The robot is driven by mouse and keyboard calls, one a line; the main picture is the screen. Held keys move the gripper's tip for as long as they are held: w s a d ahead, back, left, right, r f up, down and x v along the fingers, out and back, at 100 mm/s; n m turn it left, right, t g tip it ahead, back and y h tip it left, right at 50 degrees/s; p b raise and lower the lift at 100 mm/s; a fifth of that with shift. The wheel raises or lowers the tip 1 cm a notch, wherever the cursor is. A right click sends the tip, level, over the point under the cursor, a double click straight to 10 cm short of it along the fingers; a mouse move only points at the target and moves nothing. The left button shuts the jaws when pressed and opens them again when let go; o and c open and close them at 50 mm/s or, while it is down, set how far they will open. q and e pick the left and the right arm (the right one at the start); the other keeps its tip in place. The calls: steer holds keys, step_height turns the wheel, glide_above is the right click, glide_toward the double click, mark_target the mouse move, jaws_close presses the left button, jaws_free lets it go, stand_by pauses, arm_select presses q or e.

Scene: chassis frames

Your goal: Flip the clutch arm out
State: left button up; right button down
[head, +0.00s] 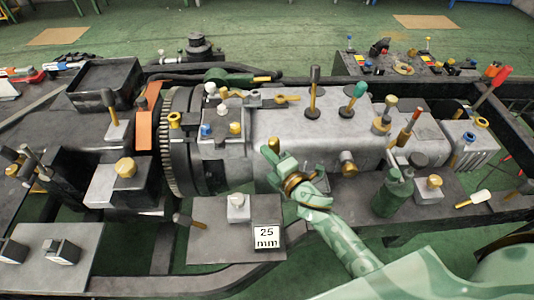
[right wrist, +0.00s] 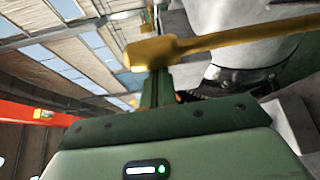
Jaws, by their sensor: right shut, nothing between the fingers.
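A brass lever (right wrist: 220,42) with a blocky end crosses the upper part of the right wrist view and runs off to the right. It looks like the clutch arm, though I cannot be sure. My right gripper (head: 272,156) is beside the near side of the grey gearbox housing (head: 285,130), its fingers shut and empty. In the right wrist view its green fingers (right wrist: 156,90) stand just below the lever's blocky end; I cannot tell whether they touch it. In the head view a small brass piece (head: 273,142) shows at the fingertips. My left gripper is out of view.
A toothed ring (head: 172,140) stands left of the housing. A green bottle-shaped part (head: 391,193) stands right of my forearm. A "25 mm" block (head: 266,237) lies on the near plate.

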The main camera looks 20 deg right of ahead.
steer(key=s+d+m+t+b, duration=0.1)
steer(key=s+d+m+b, duration=0.1)
steer(key=d, duration=0.4)
steer(key=s+d+f+m+t+b, duration=0.1)
steer(key=d+m+t+b, duration=0.1)
steer(key=d+m+b, duration=0.2)
steer(key=shift+s+d+f, duration=0.3)
steer(key=shift+s+d, duration=0.05)
steer(key=shift+d, duration=1.05)
